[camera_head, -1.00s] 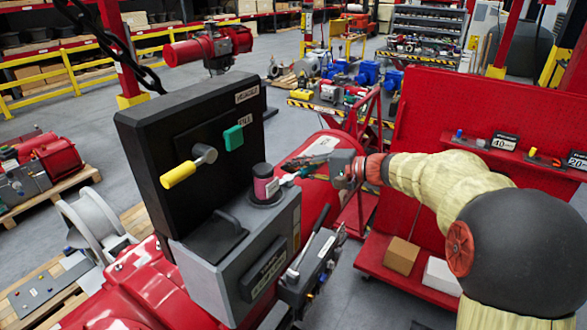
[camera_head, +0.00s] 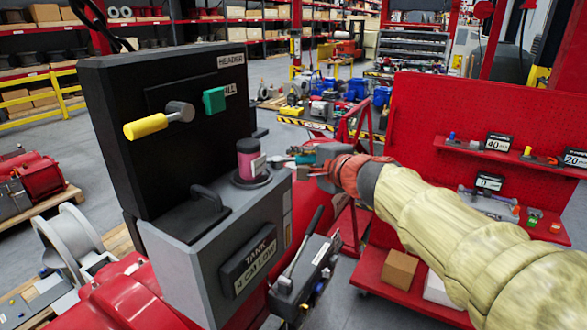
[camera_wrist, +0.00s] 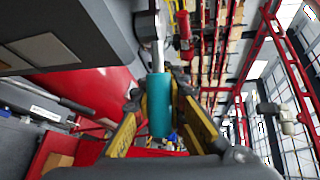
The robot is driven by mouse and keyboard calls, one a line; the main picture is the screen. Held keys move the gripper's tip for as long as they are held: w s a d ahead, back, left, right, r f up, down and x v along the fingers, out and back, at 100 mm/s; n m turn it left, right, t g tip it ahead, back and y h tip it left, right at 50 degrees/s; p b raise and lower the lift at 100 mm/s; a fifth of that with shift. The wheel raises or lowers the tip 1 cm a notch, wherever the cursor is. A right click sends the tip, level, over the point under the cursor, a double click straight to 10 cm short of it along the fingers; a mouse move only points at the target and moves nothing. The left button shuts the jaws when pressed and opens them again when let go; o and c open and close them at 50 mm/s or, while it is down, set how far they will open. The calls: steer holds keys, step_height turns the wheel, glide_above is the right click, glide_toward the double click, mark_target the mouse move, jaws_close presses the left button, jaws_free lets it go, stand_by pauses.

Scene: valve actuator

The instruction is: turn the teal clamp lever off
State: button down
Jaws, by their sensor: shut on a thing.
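The teal clamp lever (camera_wrist: 159,105) shows in the wrist view as a teal cylindrical grip on a grey metal stem. My gripper (camera_wrist: 157,92) is shut on the teal grip, with a yellow-edged finger on each side of it. In the head view, my gripper (camera_head: 309,160) is at the right side of the grey valve block, just right of the pink knob. A small teal part of the lever (camera_head: 303,159) shows at its fingers; the rest is largely hidden there.
The pink knob (camera_head: 250,160) stands close to my gripper. A grey box with an upright handle (camera_head: 304,268) is below it. A red pegboard (camera_head: 440,115) stands to the right.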

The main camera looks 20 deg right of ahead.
mark_target(306, 162)
steer(key=m+h, duration=0.1)
steer(key=s+m+h, duration=0.1)
steer(key=h, duration=0.1)
steer(key=shift+s+f+p, duration=0.1)
steer(key=shift+s+p, duration=0.15)
steer(key=shift+p, duration=0.15)
steer(key=shift+s+d+m+h+p, duration=0.1)
steer(key=shift+s+m+h+p, duration=0.25)
steer(key=shift+m+h+p, duration=0.4)
steer(key=shift+s+d+m+h+p, duration=0.1)
steer(key=shift+s+m+h+p, duration=0.2)
steer(key=shift+m+h+p, duration=0.4)
steer(key=shift+s+d+m+h+p, duration=0.1)
steer(key=shift+s+m+h+p, duration=0.35)
steer(key=shift+h, duration=0.5)
steer(key=shift+f, duration=0.1)
steer(key=c, duration=1.7)
jaws_free()
steer(key=shift+w, duration=0.1)
steer(key=shift+c, duration=0.2)
steer(key=shift+r, duration=0.2)
steer(key=v, duration=1.2)
